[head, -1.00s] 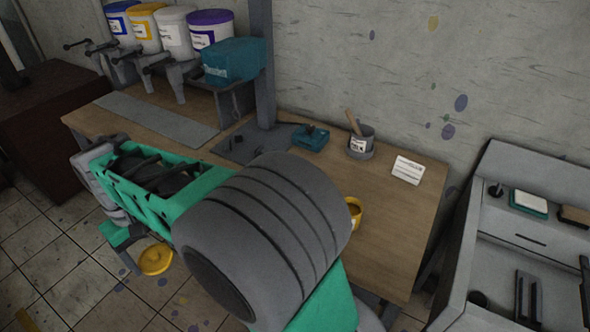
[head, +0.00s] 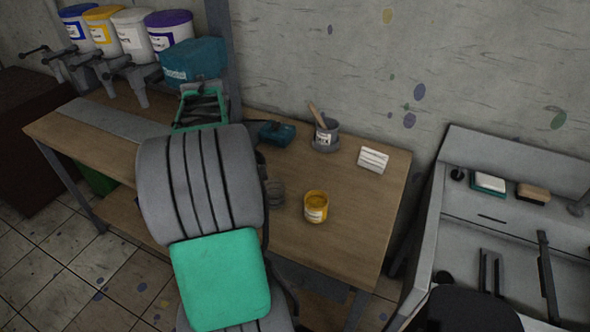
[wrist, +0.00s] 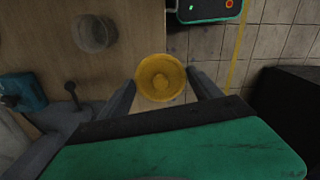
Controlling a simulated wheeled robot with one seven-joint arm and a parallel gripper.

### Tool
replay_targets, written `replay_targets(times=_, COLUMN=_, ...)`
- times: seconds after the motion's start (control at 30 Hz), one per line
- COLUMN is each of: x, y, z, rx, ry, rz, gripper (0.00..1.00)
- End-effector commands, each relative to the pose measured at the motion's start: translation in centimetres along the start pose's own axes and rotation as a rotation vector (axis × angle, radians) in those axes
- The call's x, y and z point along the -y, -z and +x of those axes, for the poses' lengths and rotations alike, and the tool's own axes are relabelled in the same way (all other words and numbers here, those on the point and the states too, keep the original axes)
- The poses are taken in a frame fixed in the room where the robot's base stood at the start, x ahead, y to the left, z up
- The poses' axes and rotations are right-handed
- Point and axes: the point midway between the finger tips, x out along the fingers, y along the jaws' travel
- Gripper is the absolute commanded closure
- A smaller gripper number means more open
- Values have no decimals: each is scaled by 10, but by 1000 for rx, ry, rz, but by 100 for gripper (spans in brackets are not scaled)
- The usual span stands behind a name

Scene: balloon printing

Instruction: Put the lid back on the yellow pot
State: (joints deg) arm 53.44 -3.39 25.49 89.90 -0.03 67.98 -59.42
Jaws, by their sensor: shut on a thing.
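The yellow pot (head: 316,207) stands upright on the wooden table (head: 345,238), right of my arm in the head view. Its top faces up and no lid is seen on it. The yellow lid (wrist: 160,66), round with a small central knob, is in the wrist view. My gripper (wrist: 162,80) is shut on the lid, one finger at each side of its rim. The lid shows over the boundary between table and tiled floor. In the head view my arm hides the gripper and lid. I cannot identify the yellow pot in the wrist view.
A grey cup with a wooden stick (head: 326,136), a teal block (head: 277,133) and a white card (head: 373,160) stand behind the pot. Labelled buckets (head: 172,32) line the back left. A grey sink-like unit (head: 470,215) is at right. Table around the pot's right is clear.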

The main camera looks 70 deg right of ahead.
Motion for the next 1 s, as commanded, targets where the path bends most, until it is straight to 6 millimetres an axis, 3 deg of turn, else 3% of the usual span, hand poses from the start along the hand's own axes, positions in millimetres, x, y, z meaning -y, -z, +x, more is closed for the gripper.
replay_targets(times=0.03, x=-23, y=-32, z=-2, rx=0, ry=1, rz=9, gripper=63)
replay_targets(times=0.1, x=-47, y=-73, z=-2, rx=1, ry=2, rz=-4, gripper=63)
replay_targets(times=0.2, x=-73, y=-132, z=-2, rx=0, ry=2, rz=-22, gripper=63)
replay_targets(times=0.3, x=-87, y=-180, z=-3, rx=0, ry=1, rz=-39, gripper=63)
replay_targets(times=0.4, x=-93, y=-212, z=-2, rx=0, ry=1, rz=-53, gripper=63)
replay_targets(times=0.53, x=-96, y=-229, z=-1, rx=0, ry=0, rz=-64, gripper=63)
replay_targets(times=0.77, x=-96, y=-229, z=14, rx=0, ry=0, rz=-66, gripper=64)
replay_targets(times=1.0, x=-95, y=-229, z=42, rx=0, ry=2, rz=-65, gripper=63)
